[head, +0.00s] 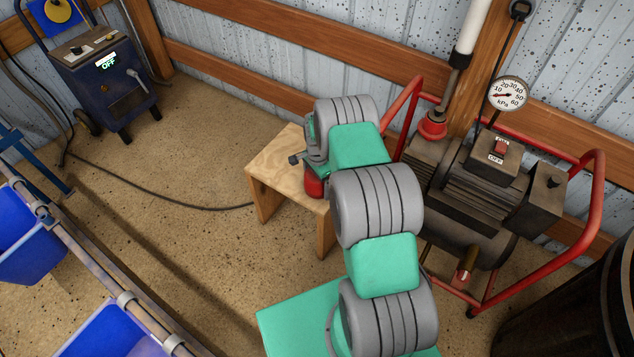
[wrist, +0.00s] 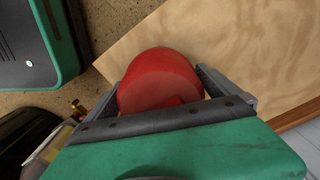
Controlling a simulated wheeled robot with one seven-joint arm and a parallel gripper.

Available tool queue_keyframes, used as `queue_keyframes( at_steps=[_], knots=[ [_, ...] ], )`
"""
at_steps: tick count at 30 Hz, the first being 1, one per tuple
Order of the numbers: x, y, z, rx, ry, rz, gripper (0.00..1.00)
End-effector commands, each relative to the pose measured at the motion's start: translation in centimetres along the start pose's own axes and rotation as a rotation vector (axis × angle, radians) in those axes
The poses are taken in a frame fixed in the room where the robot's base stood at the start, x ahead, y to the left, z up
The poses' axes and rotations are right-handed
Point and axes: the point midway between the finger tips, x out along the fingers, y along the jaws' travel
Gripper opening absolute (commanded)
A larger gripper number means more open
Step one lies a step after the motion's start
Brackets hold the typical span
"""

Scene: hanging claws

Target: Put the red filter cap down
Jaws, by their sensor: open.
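The red filter cap (head: 314,187) shows just below my gripper (head: 311,168) at the wooden stool (head: 275,162) in the head view. My arm hides part of it. In the wrist view the rounded red cap (wrist: 160,78) lies between the two fingers of my gripper (wrist: 168,90), over the pale wooden top (wrist: 220,40). The fingers are open, one on each side of the cap. The cap seems to rest on the stool top, but its underside is hidden.
A dark pump (head: 465,190) in a red tube frame (head: 590,215) stands right of the stool, with a gauge (head: 508,94) above it. A dark blue machine (head: 105,75) stands back left, its cable on the floor. Blue bins (head: 110,330) are front left. The stool's left side is bare.

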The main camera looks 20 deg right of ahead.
Motion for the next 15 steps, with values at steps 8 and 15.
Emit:
queue_keyframes(
  at_steps=[8,15],
  knots=[
    [-5.7,-0.2,-0.1,0.0,0.002,-0.005,1.0],
    [-11.0,-0.1,0.0,0.0,0.001,-0.002,1.0]
  ],
)
